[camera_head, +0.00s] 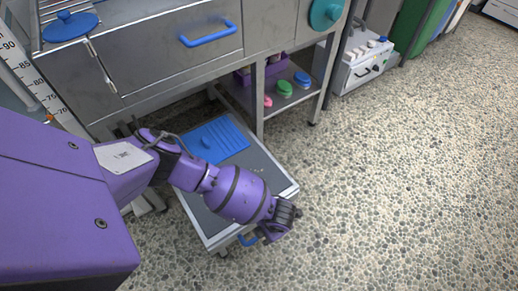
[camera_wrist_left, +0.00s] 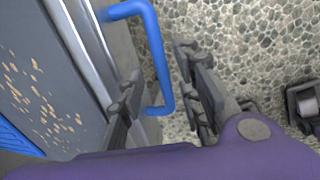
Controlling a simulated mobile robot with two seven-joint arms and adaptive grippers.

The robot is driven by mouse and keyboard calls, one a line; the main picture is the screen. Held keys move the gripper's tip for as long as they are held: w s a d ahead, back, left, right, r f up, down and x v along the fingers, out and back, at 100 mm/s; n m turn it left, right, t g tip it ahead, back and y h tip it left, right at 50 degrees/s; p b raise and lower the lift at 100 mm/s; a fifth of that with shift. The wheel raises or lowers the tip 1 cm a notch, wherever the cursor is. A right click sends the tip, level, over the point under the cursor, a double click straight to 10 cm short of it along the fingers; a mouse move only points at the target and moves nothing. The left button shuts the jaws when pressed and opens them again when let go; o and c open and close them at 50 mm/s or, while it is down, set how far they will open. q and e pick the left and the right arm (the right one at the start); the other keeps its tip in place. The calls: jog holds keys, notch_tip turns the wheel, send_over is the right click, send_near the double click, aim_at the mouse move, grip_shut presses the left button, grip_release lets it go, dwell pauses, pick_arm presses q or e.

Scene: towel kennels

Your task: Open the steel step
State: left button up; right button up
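The steel step (camera_head: 270,172) is a low metal platform with a grey top, standing out from under the steel cabinet in the head view. Its blue handle (camera_head: 249,239) is on the front edge, partly hidden by my gripper. In the left wrist view the handle (camera_wrist_left: 156,50) is a blue bar beside the step's worn grey top (camera_wrist_left: 40,75). My left gripper (camera_head: 280,222) is at the step's front edge. Its fingers are apart, one on either side of the handle bar, with gaps visible. My right gripper is not in view.
A blue ribbed mat (camera_head: 217,140) lies on the step's rear part. Above it is a steel drawer with another blue handle (camera_head: 208,34). A white wheeled unit (camera_head: 358,68) stands at the back. The pebbled floor (camera_head: 410,180) to the right is clear.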

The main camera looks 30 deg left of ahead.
pick_arm(q)
notch_tip(320, 180, up, 9)
jog(key=d, duration=0.1)
jog(key=shift+s+d, duration=0.15)
jog(key=shift+d, duration=0.2)
dwell(0.3)
